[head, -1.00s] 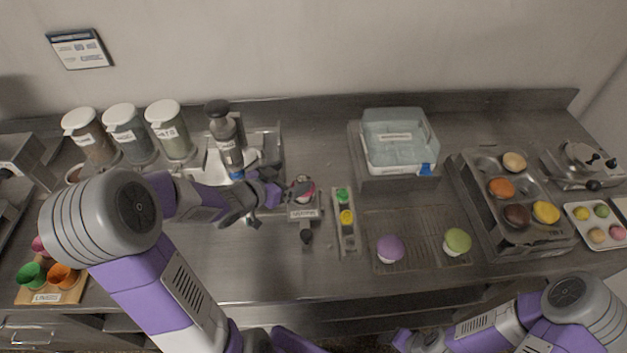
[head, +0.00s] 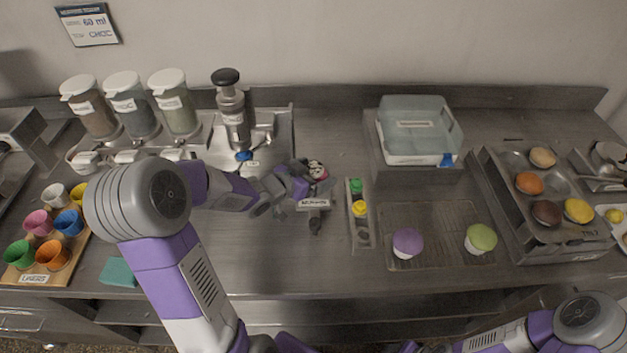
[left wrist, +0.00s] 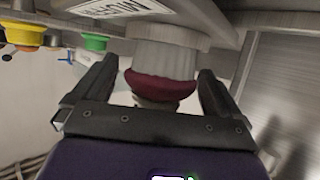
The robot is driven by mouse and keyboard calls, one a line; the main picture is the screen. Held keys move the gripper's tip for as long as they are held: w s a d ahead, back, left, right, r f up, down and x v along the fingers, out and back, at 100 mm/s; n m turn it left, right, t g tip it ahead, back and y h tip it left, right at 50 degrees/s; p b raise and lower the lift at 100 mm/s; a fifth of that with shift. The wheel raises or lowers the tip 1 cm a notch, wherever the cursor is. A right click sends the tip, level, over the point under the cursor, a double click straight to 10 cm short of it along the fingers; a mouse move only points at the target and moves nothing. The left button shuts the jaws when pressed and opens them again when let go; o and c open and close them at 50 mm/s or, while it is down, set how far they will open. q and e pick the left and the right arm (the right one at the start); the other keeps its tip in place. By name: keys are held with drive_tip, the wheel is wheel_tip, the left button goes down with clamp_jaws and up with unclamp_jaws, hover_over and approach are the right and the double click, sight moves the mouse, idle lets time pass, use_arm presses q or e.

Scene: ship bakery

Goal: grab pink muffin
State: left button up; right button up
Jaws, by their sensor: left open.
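The pink muffin (head: 317,170) sits at a small metal stand (head: 314,204) with a label, near the middle of the counter. In the left wrist view the muffin (left wrist: 160,86) shows a dark pink top and a pale ribbed cup. My left gripper (head: 312,178) is at the muffin in the head view and partly hides it. In the left wrist view the open fingers of this gripper (left wrist: 158,88) stand on either side of the muffin, with a gap visible at each side. My right arm shows at lower right, but its gripper is out of view.
A rack (head: 440,208) holds a purple muffin (head: 407,243) and a green muffin (head: 481,239). A narrow tray (head: 361,233) with green and yellow bottles stands just right of the stand. A tall press (head: 232,110) stands behind my left arm. A clear-lidded bin (head: 418,130) is at the back.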

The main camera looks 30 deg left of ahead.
use_arm(q)
drive_tip(key=shift+x, duration=1.05)
drive_tip(key=shift+s, duration=0.1)
drive_tip(key=shift+c, duration=0.3)
drive_tip(key=c, duration=0.7)
drive_tip(key=shift+r, duration=0.1)
